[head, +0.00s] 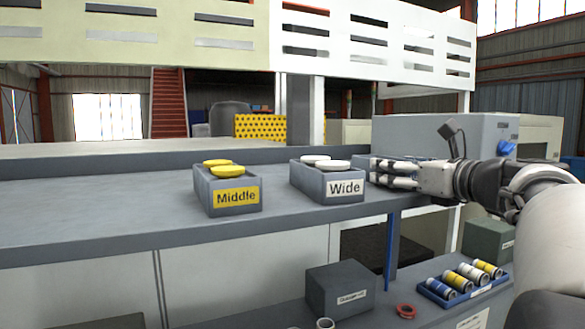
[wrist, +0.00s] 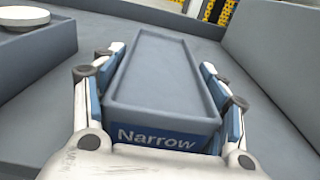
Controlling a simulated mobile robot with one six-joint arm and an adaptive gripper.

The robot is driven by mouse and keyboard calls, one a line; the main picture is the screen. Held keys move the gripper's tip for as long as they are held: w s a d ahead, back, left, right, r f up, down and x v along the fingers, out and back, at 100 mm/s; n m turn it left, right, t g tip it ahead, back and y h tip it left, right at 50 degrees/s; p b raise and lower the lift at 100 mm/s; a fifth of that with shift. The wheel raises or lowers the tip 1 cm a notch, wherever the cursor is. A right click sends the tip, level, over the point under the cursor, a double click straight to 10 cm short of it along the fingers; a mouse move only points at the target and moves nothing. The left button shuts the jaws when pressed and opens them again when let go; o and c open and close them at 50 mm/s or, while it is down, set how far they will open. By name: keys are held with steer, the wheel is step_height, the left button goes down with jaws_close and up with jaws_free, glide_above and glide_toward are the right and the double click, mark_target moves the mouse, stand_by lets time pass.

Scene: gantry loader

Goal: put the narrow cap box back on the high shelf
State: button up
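The narrow cap box is a long grey tray (wrist: 163,104) with a blue "Narrow" label, seen in the wrist view. No caps show inside it. It lies lengthwise between the two fingers of my gripper (wrist: 168,85), whose blue pads lie along both its long sides. In the head view my gripper (head: 392,173) is at the right end of the high shelf (head: 290,222), just right of the wide cap box (head: 310,184). There its fingers mostly hide the narrow box. I cannot tell whether the box rests on the shelf or is slightly above it.
The middle cap box (head: 205,197) with yellow caps stands left of the wide box. A grey machine housing (head: 440,133) is close behind my gripper. Below are a dark box (head: 340,290), a blue tray of cylinders (head: 466,288) and a red ring (head: 405,311). The shelf's left is clear.

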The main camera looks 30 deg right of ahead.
steer(key=o, duration=0.5)
steer(key=shift+c, duration=0.2)
steer(key=shift+r, duration=0.1)
steer(key=shift+s+r, duration=0.1)
steer(key=shift+s, duration=0.05)
steer(key=s+a+b, duration=0.1)
steer(key=s, duration=1)
steer(key=shift+s+a+r, duration=0.25)
steer(key=shift+s+a, duration=0.05)
